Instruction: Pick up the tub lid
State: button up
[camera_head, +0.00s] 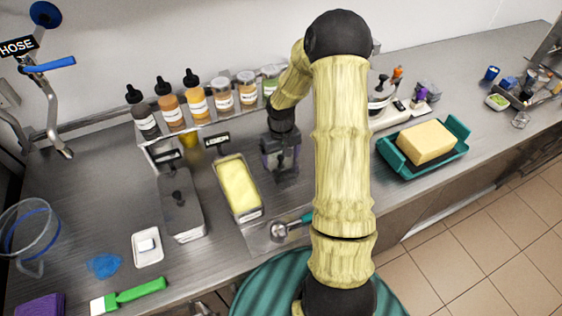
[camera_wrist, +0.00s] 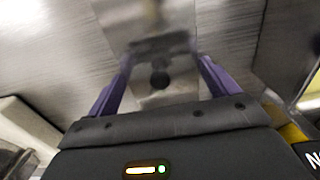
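A grey metal-looking lid (camera_wrist: 165,98) with a dark round knob (camera_wrist: 160,80) lies below my gripper in the wrist view, between the two fingers. In the head view a grey plate under the gripper (camera_head: 287,177) seems to be this lid, partly hidden by the gripper. My gripper (camera_head: 281,160) is over the counter, right of an uncovered tub of yellow ice cream (camera_head: 240,187). In the wrist view its purple fingers (camera_wrist: 162,78) are wide apart and touch neither side of the knob. The gap above the lid is hard to judge.
A closed grey tub (camera_head: 182,212) stands left of the yellow one. A rack of bottles and jars (camera_head: 223,95) is behind. A scoop (camera_head: 281,230) lies in front. A teal tray (camera_head: 443,159) with a yellow block and a scale (camera_head: 391,117) are right. My arm hides the middle.

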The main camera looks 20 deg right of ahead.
aim_at(281, 157)
jog(key=shift+c, duration=0.2)
notch_tip(281, 157, up, 10)
jog(key=b, duration=0.1)
dwell(0.4)
jog(key=shift+w, duration=0.1)
dwell(0.4)
